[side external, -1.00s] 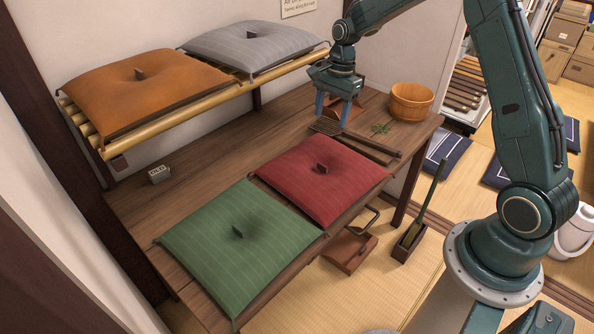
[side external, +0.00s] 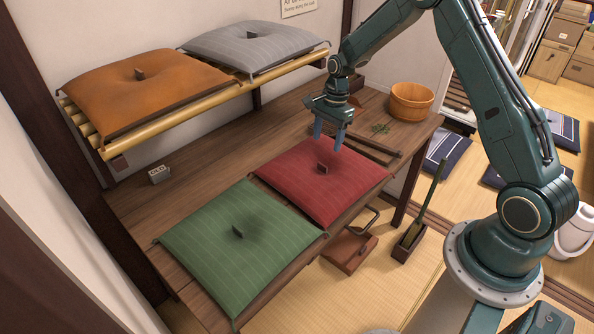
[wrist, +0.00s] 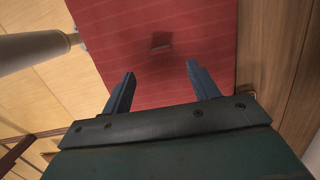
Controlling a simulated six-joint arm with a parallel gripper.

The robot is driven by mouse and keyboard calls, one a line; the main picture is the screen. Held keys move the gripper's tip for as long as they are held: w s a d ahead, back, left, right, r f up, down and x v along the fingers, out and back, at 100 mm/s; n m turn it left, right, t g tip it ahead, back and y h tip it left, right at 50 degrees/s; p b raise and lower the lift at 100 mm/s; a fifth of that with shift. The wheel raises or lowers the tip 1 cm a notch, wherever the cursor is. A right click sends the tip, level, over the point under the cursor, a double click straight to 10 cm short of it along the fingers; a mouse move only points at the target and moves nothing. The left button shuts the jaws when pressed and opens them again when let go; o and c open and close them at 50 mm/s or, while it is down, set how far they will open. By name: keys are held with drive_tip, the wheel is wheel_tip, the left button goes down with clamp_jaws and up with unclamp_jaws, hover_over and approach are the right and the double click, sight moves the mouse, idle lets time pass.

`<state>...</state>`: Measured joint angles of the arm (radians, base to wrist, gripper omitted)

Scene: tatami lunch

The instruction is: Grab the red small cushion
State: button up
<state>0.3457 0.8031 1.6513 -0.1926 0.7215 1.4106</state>
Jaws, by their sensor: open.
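The red cushion (side external: 335,187) lies flat on the wooden table, with a small dark tab (side external: 322,168) standing up at its middle. In the wrist view the red cushion (wrist: 180,25) fills the upper middle, and its tab (wrist: 161,42) shows ahead of the fingers and between their lines. My gripper (side external: 330,140) is open and empty, with its blue fingers pointing down above the far edge of the red cushion. In the wrist view my gripper (wrist: 158,82) has its two fingers wide apart.
A green cushion (side external: 265,255) lies next to the red one on the table (side external: 200,170). Orange (side external: 170,85) and grey (side external: 225,42) cushions lie on a bamboo rack behind. A wooden bucket (side external: 411,102) and a long dark tool (side external: 370,143) are at the table's right end.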

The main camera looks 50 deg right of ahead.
sight(322, 165)
drive_tip(key=shift+a+f, duration=0.15)
drive_tip(key=shift+f, duration=0.65)
drive_tip(key=shift+a+f, duration=0.1)
drive_tip(key=shift+f, duration=0.7)
drive_tip(key=shift+f, duration=0.1)
drive_tip(key=shift+a+f, duration=0.2)
drive_tip(key=shift+f, duration=1.05)
drive_tip(key=shift+a+f, duration=0.15)
drive_tip(key=shift+f, duration=1.1)
drive_tip(key=shift+w, duration=0.1)
drive_tip(key=c, duration=1.3)
drive_tip(key=shift+r, duration=0.2)
wheel_tip(322, 165, up, 20)
